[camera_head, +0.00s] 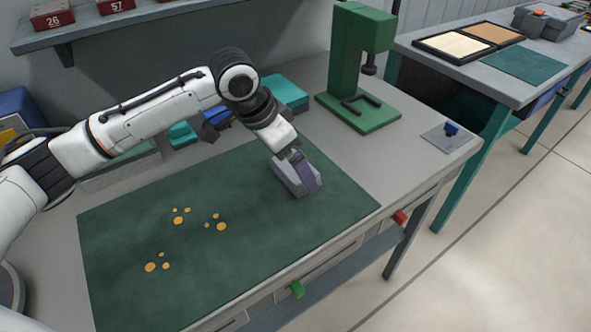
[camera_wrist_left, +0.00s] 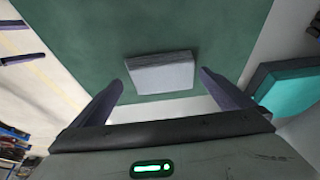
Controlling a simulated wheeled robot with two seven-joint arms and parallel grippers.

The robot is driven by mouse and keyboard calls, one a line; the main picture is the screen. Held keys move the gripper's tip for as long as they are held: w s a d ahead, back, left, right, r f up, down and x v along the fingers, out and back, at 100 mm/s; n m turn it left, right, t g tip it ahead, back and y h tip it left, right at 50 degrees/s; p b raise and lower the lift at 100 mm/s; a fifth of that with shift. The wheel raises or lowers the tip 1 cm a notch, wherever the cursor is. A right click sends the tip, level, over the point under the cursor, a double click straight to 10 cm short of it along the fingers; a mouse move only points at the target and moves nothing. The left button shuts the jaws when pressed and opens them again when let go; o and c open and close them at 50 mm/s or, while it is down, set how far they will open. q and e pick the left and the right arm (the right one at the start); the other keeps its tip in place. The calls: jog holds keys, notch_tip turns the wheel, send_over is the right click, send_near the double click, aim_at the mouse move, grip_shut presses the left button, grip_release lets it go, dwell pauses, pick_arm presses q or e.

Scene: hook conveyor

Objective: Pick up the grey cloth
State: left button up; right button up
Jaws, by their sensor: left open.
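The grey cloth (camera_head: 287,181) is a small folded, block-like stack on the dark green mat (camera_head: 130,230), near its right end. It also shows in the left wrist view (camera_wrist_left: 160,74), lying flat, its width fitting between the two finger lines. My left gripper (camera_head: 303,172) is open right at the cloth, pointing down from above. In the head view one purple-grey finger covers part of the cloth's right side; the other finger is mostly hidden. In the wrist view the fingertips (camera_wrist_left: 161,80) stand either side of the cloth. I cannot tell whether they touch it. My right gripper is out of view.
Several orange spots (camera_head: 221,226) mark the mat left of the cloth. A green press (camera_head: 352,55) stands behind right, and a teal box (camera_head: 285,93) behind the arm. A plate with a blue knob (camera_head: 451,129) is at the table's right. A shelf (camera_head: 110,22) hangs at the back.

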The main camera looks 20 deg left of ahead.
pick_arm(q)
jog(key=shift+x, duration=1.1)
jog(key=shift+r, duration=0.1)
jog(key=c, duration=0.9)
